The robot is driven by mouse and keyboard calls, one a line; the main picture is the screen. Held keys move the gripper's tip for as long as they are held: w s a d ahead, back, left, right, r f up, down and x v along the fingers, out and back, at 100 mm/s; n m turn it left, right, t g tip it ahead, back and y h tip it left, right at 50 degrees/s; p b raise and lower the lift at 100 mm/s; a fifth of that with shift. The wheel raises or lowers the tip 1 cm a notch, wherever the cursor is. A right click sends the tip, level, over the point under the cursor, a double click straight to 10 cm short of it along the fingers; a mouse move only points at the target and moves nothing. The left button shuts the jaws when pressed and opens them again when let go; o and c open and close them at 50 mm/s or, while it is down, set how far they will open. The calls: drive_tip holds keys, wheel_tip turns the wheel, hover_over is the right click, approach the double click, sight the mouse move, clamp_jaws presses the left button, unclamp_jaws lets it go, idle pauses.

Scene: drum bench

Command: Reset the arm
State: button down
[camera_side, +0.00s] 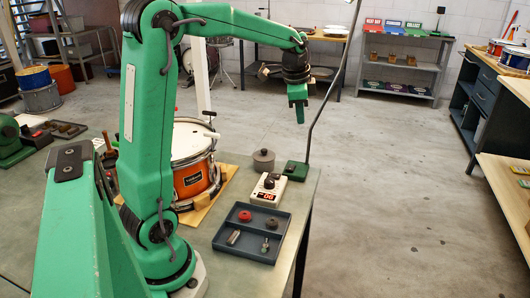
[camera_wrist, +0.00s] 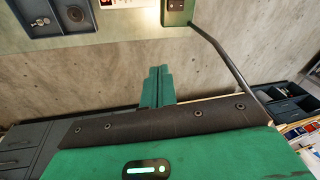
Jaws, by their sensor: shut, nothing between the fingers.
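My green arm rises from the bench, its forearm reaching right in the side view. My gripper (camera_side: 298,112) hangs down from the wrist, high above the bench's right edge, shut and empty. In the wrist view my gripper (camera_wrist: 158,84) shows as two green fingers together, touching nothing. The bench (camera_side: 306,190) lies below it, and its edge crosses the top of the wrist view.
An orange drum (camera_side: 192,180) stands on a wooden board beside my arm. A blue tray (camera_side: 269,248) holds several small parts. A white metronome-like box (camera_side: 267,190), a grey round pot (camera_side: 263,160) and a green lamp base (camera_side: 296,171) stand nearby. Open floor lies to the right.

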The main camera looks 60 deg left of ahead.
drive_tip(key=s+d+n+t, duration=0.1)
drive_tip(key=s+d+n, duration=0.2)
drive_tip(key=s+d, duration=0.5)
drive_tip(key=s+d+n+t, duration=0.2)
drive_tip(key=s+d, duration=0.5)
drive_tip(key=s, duration=0.5)
drive_tip(key=shift+s+d+n+h, duration=0.2)
drive_tip(key=shift+d+n+h, duration=0.2)
drive_tip(key=shift+n, duration=0.3)
